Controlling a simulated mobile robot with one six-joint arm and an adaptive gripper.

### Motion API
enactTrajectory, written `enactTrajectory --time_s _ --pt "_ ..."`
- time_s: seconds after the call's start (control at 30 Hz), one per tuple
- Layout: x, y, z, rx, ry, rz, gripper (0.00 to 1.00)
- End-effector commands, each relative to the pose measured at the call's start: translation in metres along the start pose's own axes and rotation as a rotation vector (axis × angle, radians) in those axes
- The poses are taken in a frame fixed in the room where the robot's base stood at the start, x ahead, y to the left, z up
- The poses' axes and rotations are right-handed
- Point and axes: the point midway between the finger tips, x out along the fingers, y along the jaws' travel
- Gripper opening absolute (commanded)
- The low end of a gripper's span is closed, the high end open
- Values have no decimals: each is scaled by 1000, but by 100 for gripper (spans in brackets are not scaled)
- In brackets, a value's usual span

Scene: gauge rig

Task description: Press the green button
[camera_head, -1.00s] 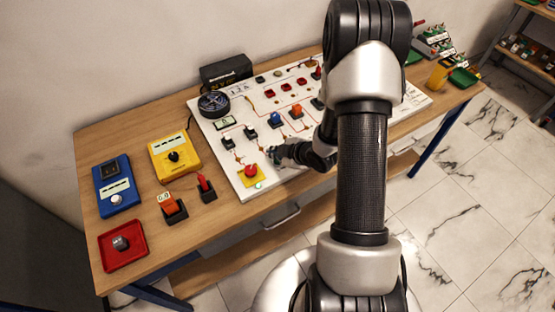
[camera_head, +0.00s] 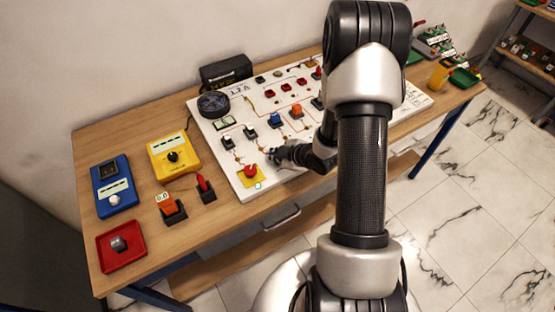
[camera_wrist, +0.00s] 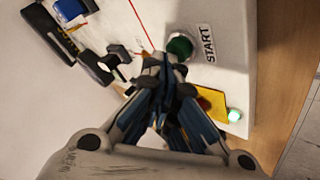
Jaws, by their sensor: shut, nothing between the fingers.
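The green button (camera_wrist: 180,46) is round, in a pale collar, beside a START label (camera_wrist: 207,43) in the wrist view. My gripper (camera_wrist: 164,62) is shut and empty, with its fingertips over the button's near left edge. The tips cover part of the button, and I cannot tell whether they touch it. In the head view my gripper (camera_head: 273,155) is low over the front of the white panel (camera_head: 225,163), and I cannot make out the button there.
The plate bears a red knob (camera_head: 250,170). Black switches (camera_wrist: 95,68) and a blue one (camera_wrist: 70,8) stand left of the button. The wooden table edge (camera_wrist: 280,90) is at the right.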

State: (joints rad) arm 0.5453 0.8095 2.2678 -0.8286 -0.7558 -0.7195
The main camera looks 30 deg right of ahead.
Motion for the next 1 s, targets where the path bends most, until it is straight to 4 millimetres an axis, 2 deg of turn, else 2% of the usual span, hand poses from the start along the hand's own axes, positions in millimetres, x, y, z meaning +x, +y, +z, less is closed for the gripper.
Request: enactTrajectory --time_s 0.67,1.0 --pt "3 -3 3 0 -1 -1 0" --pt "-7 5 -5 0 -1 -1 0"
